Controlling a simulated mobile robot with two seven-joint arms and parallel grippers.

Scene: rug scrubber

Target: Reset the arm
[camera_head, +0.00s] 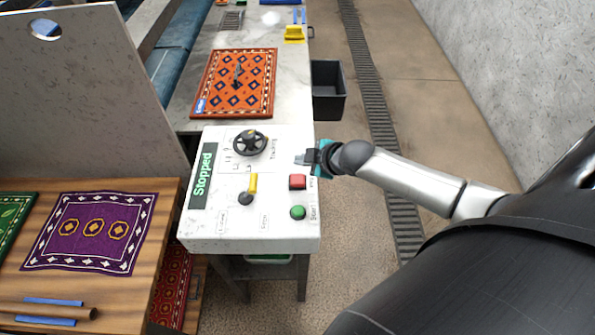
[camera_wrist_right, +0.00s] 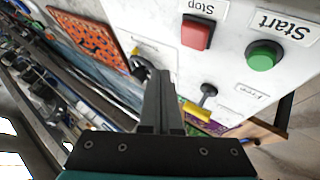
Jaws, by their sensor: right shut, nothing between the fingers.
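My right gripper (camera_head: 301,160) reaches in from the right over the right edge of the white control panel (camera_head: 225,228). Its fingers are shut and empty; they also show in the right wrist view (camera_wrist_right: 163,100). The red stop button (camera_head: 297,182) lies just below the gripper in the head view, with the green start button (camera_head: 298,212) below that. In the wrist view the red button (camera_wrist_right: 197,33) and green button (camera_wrist_right: 263,56) are beyond the fingertips, apart from them. My left gripper is in neither view.
The panel also carries a black handwheel (camera_head: 250,143), a yellow-handled lever (camera_head: 250,188) and a "Stopped" display (camera_head: 203,174). An orange rug (camera_head: 235,83) lies behind it. A purple rug (camera_head: 91,233) lies on a wooden table at left. A dark bin (camera_head: 328,92) stands beyond the gripper.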

